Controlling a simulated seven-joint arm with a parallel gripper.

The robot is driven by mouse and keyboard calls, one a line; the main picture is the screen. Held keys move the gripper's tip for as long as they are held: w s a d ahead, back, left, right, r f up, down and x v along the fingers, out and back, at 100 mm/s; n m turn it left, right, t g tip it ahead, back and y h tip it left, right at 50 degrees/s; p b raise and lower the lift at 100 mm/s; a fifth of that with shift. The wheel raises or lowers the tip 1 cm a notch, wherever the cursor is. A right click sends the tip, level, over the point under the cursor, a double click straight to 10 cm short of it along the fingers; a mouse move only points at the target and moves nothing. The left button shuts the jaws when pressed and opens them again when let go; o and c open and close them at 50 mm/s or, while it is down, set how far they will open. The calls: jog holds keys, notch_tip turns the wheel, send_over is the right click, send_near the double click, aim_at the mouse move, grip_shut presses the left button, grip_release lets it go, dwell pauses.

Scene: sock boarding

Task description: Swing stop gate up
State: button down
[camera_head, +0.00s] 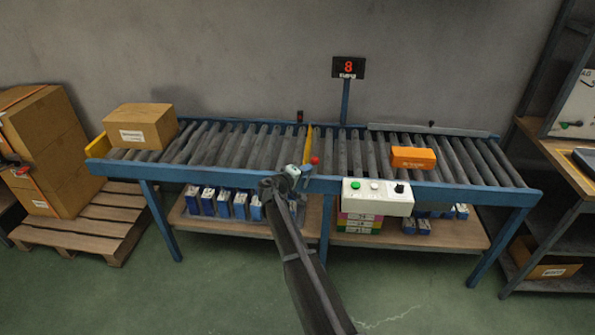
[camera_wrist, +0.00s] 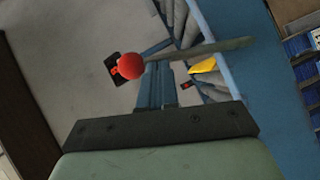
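The stop gate is a yellow bar (camera_head: 308,142) across the middle of the roller conveyor. A red ball knob (camera_head: 315,160) shows near its front end. In the wrist view the red knob (camera_wrist: 130,67) is just left of my fingertips, and a grey rod (camera_wrist: 215,48) runs right from near it. A yellow part (camera_wrist: 203,66) shows below the rod. My gripper (camera_head: 299,173) is at the conveyor's front edge, just left of and below the knob. In the wrist view my gripper's fingers (camera_wrist: 158,64) are close together at the rod; whether they grip it is unclear.
The conveyor (camera_head: 170,172) carries a cardboard box (camera_head: 141,126) at left and an orange box (camera_head: 413,158) at right. A control box (camera_head: 377,197) is mounted at front right of my gripper. A display (camera_head: 348,68) stands behind on a post.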

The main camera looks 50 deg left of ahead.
jog(key=shift+w+d+f+m+g, duration=0.3)
jog(key=shift+w+d+m+g, duration=0.25)
jog(key=shift+w+d, duration=0.25)
jog(key=shift+w+d+f+m+g, duration=0.25)
jog(key=shift+w+d+m+g, duration=0.25)
jog(key=shift+w+d, duration=0.25)
jog(key=shift+w, duration=0.1)
jog(key=a+r+v, duration=0.1)
jog(key=v, duration=1.2)
jog(key=shift+a+r+y, duration=0.3)
jog(key=shift+a, duration=0.05)
